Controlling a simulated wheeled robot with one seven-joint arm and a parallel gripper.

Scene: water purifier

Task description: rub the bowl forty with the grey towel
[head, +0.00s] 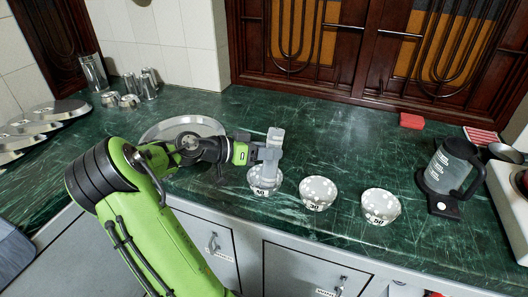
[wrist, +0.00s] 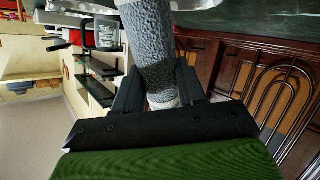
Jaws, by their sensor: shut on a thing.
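Bowl forty (head: 264,188), white with grey dots and a label that seems to read 40, stands upright at the left of a row of bowls. My gripper (head: 267,154) is just above it, shut on the rolled grey towel (head: 275,136). The towel stands upright between the fingers and its lower end reaches down at the bowl's opening. I cannot tell whether it touches the inside. In the wrist view the textured grey towel (wrist: 154,35) sits between both dark fingers (wrist: 158,90). The bowl's far side is partly hidden by the gripper and towel.
Bowls labelled 30 (head: 318,192) and 50 (head: 381,205) stand to the right. A round metal plate (head: 160,131) lies behind my arm. A dark jug (head: 448,170) stands farther right, and a red block (head: 411,121) lies at the back. The counter behind the bowls is clear.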

